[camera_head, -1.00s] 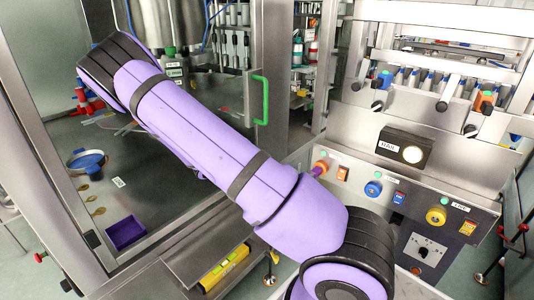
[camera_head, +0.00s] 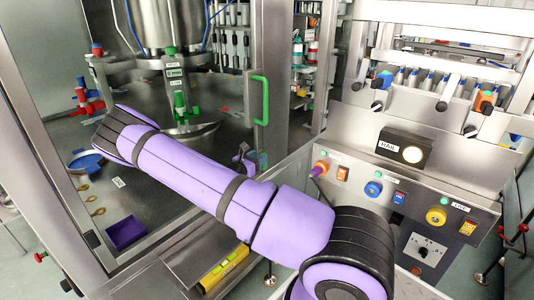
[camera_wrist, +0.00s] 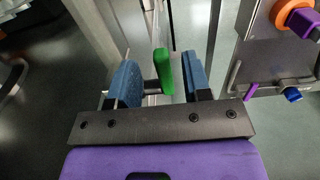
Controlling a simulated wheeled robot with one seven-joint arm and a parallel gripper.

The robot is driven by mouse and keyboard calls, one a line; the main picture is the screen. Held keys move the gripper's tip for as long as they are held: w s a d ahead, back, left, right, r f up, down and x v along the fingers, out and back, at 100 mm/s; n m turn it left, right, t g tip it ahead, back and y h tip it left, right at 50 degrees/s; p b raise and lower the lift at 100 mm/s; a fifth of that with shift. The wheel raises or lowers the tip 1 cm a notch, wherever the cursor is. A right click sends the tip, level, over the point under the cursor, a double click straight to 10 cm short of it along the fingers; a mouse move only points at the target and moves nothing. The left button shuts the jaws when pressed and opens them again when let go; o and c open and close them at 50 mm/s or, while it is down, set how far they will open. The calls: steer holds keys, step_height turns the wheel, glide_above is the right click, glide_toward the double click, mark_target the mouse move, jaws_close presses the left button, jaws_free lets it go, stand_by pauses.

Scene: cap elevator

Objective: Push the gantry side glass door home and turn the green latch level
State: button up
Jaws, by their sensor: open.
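My gripper (camera_wrist: 161,66) is open, with one blue finger on each side of a green latch (camera_wrist: 165,73) in the wrist view. The latch looks long and nearly upright in that picture, tilted slightly. Gaps show between it and both fingers, and neither finger visibly grips it. In the head view, a green handle (camera_head: 266,98) is on a metal upright of the glass gantry enclosure (camera_head: 290,105). I cannot tell which pane is the side door or whether it is fully home.
A control panel (camera_head: 405,205) with colored knobs stands at the right; its corner shows in the wrist view (camera_wrist: 280,60). Inside the enclosure are a steel vessel (camera_head: 160,25), red fittings (camera_head: 85,105) and a purple tray (camera_head: 126,232). A yellow level (camera_head: 224,268) lies below.

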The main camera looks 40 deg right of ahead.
steer(key=shift+w+d, duration=0.15)
steer(key=shift+d, duration=1.3)
steer(key=shift+w+d, duration=0.1)
steer(key=shift+d, duration=1.35)
jaws_close()
